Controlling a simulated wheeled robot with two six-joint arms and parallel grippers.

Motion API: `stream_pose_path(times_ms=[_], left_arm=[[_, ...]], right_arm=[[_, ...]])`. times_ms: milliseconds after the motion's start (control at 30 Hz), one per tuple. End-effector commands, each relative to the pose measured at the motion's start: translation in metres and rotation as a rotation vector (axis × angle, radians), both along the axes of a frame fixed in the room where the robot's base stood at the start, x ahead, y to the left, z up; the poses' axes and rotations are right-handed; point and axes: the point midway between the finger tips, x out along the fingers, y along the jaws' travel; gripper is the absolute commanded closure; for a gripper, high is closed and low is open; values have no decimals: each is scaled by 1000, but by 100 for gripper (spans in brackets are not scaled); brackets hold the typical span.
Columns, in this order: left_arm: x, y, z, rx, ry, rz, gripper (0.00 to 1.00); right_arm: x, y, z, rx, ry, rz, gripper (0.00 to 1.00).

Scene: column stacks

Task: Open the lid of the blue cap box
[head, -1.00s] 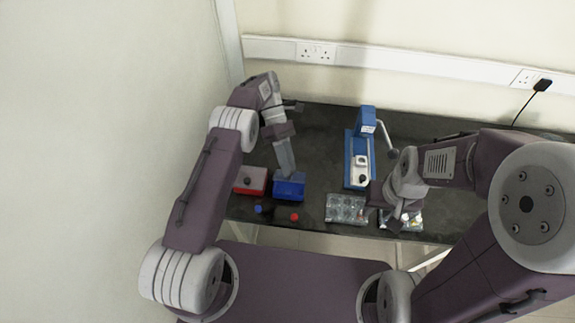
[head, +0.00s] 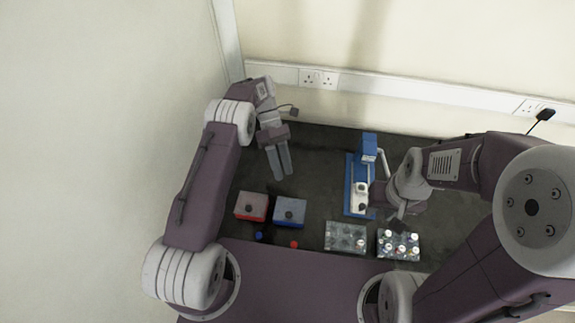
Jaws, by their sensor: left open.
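The blue cap box (head: 290,213) stands on the dark table, with a greyish lid and a dark round knob on top. The lid looks to be on the box. My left gripper (head: 281,176) is open and empty, its two fingers apart, above and behind the blue box and clear of it in the picture. My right gripper (head: 398,221) hangs by the rack of capped vials; its fingers are too small and dark to tell open from shut.
A red box (head: 251,206) with a similar knob stands just left of the blue one. A blue cap (head: 259,236) and a red cap (head: 295,244) lie in front. A clear rack (head: 346,237), a vial rack (head: 399,245) and a blue-and-white device (head: 360,185) stand to the right.

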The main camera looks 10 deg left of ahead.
Motion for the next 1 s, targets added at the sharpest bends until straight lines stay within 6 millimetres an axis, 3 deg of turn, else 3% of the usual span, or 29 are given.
stream_pose_path(times_ms=[100,667,767,833,900,1000], left_arm=[[-2,3,8,0,1,-1,57],[-1,3,8,0,-5,0,57],[13,2,32,-1,-71,-1,57],[20,2,67,-2,-135,-3,57],[11,4,104,8,-163,-7,57],[-9,10,138,34,-241,-22,57]], right_arm=[[0,0,9,0,1,0,64],[0,0,7,0,1,0,64],[0,0,8,0,1,0,64],[0,0,8,0,1,0,64],[0,0,8,0,1,0,64],[0,0,7,0,1,0,64]])
